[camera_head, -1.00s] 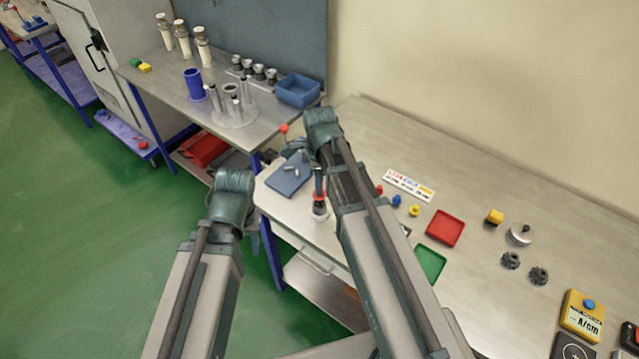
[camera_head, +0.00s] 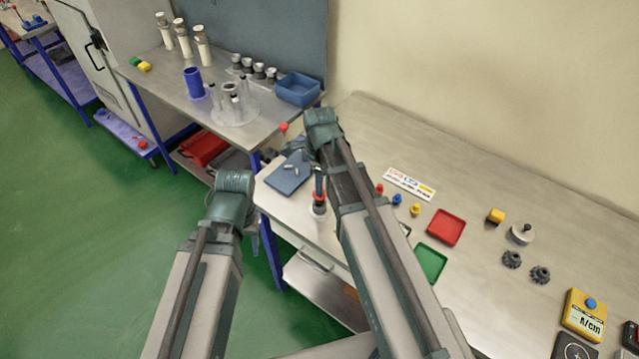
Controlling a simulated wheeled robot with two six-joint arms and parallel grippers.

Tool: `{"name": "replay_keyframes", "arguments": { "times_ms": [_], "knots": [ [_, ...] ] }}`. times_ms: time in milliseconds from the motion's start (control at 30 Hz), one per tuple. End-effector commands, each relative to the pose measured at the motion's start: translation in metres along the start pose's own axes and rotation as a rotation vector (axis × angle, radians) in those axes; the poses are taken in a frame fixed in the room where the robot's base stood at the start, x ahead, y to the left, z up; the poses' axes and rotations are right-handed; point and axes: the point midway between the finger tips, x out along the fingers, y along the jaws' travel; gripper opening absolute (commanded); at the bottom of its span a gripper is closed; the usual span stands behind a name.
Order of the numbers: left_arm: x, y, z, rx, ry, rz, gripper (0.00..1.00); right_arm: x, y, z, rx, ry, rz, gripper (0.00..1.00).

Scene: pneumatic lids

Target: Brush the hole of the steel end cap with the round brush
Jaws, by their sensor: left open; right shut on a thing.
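My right gripper (camera_head: 319,182) points down over the near left corner of the right workbench, mostly hidden behind my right wrist. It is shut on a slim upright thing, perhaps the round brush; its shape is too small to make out. A red-banded piece (camera_head: 319,197) shows directly below the fingers, over a small pale grey round piece (camera_head: 319,209). I cannot tell whether they touch, or whether the grey piece is the steel end cap. My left gripper (camera_head: 254,224) is open and empty off the bench's left edge, largely hidden by its wrist.
A blue-grey plate (camera_head: 290,174) with small metal pieces lies left of the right gripper. Red (camera_head: 446,228) and green (camera_head: 430,262) trays, a silver disc (camera_head: 521,234) and dark knobbed parts (camera_head: 512,260) lie to the right. The back bench holds a blue bin (camera_head: 298,90).

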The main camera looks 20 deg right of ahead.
Motion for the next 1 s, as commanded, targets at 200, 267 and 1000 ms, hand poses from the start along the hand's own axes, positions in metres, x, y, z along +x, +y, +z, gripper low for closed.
{"name": "replay_keyframes", "arguments": {
  "times_ms": [200, 267, 1000],
  "knots": [
    [-0.006, -0.001, 0.000, 0.000, 0.000, 0.000, 0.50, -0.006, 0.000, 0.000, 0.000, 0.000, 0.000, 0.00],
    [-0.009, -0.001, 0.001, 0.000, 0.000, 0.000, 0.50, -0.009, 0.000, 0.000, 0.000, 0.000, 0.000, 0.00],
    [-0.007, -0.001, 0.000, 0.000, 0.000, 0.000, 0.50, -0.007, 0.000, 0.000, 0.000, 0.000, 0.000, 0.00]
  ]
}}
